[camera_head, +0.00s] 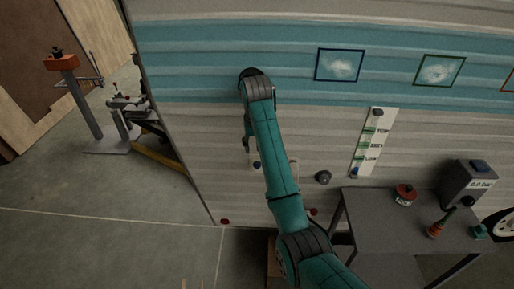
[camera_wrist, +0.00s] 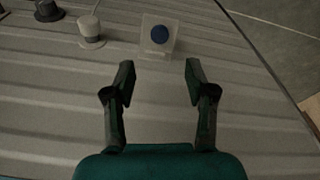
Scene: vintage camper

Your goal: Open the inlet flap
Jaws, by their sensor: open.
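A small pale, see-through-looking square plate with a round blue disc (camera_wrist: 159,35) sits on the ribbed camper wall in the wrist view. It looks like the inlet flap, and I cannot see it standing open. In the head view its blue part (camera_head: 257,164) shows just left of my arm. My gripper (camera_wrist: 158,78) is open and empty, its two fingers apart and pointing toward the plate, with a gap between the fingertips and the plate.
A whitish round fitting (camera_wrist: 91,32) and a dark one (camera_wrist: 47,10) sit left of the plate in the wrist view. In the head view, a level gauge panel (camera_head: 374,143) hangs on the wall at right, above a grey table (camera_head: 385,222) with several items.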

